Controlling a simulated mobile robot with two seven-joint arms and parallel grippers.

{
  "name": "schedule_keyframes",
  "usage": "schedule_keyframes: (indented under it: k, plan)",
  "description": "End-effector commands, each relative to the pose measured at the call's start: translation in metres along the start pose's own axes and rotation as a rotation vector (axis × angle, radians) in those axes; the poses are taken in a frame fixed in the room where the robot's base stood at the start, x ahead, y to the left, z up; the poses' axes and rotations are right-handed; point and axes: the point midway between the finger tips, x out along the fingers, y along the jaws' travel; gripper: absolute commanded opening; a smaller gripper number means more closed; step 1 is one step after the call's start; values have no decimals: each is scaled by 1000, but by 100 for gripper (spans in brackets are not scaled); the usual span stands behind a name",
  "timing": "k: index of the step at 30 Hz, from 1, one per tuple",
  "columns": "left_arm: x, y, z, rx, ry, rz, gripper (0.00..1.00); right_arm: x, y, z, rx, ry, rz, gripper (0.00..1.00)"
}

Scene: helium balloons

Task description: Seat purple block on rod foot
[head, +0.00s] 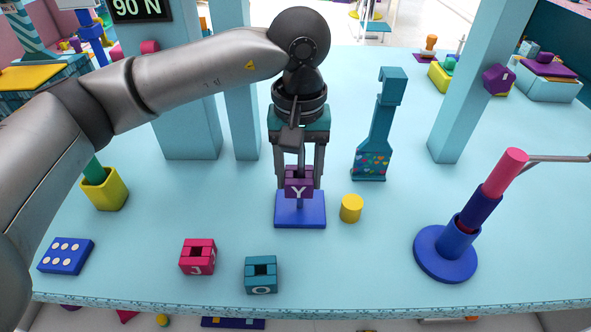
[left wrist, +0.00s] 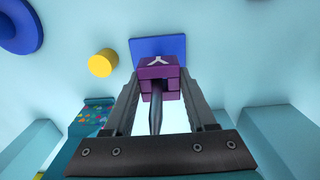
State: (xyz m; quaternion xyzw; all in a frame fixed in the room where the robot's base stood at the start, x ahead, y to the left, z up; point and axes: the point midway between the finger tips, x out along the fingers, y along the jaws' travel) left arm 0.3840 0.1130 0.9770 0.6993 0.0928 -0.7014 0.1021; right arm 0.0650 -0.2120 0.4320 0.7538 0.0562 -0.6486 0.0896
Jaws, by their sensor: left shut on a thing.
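The purple block (head: 299,183) with a white Y is between the fingers of my left gripper (head: 300,178), which is shut on it. It hangs upright above a blue square foot (head: 315,216), with a short gap in which a thin post shows. In the left wrist view the block (left wrist: 158,68) is between both fingers, the blue foot (left wrist: 165,46) is beyond it, and a dark grey rod (left wrist: 156,115) runs from the block towards the camera. The rod appears to pass through the block, but the hole's inside is hidden. My right gripper is not in view.
A yellow cylinder (head: 351,208) stands close right of the foot. A red block (head: 198,257) and a teal block (head: 261,274) lie nearer the front edge. A teal tower (head: 377,135) stands behind; a blue stand (head: 446,254) is at right.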

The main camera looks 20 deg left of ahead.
Motion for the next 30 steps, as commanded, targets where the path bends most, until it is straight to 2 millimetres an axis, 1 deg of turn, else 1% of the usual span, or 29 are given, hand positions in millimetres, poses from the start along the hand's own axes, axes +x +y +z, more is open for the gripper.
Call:
schedule_keyframes:
  k: [1, 2, 30]
  plan:
    - [3, -6, -2, -9, 1, -18, 0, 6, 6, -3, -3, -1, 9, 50]
    - [2, -6, -2, -10, 2, -17, 0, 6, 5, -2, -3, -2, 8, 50]
    - [-43, -2, -2, -5, 7, -7, 0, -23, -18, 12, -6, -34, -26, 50]
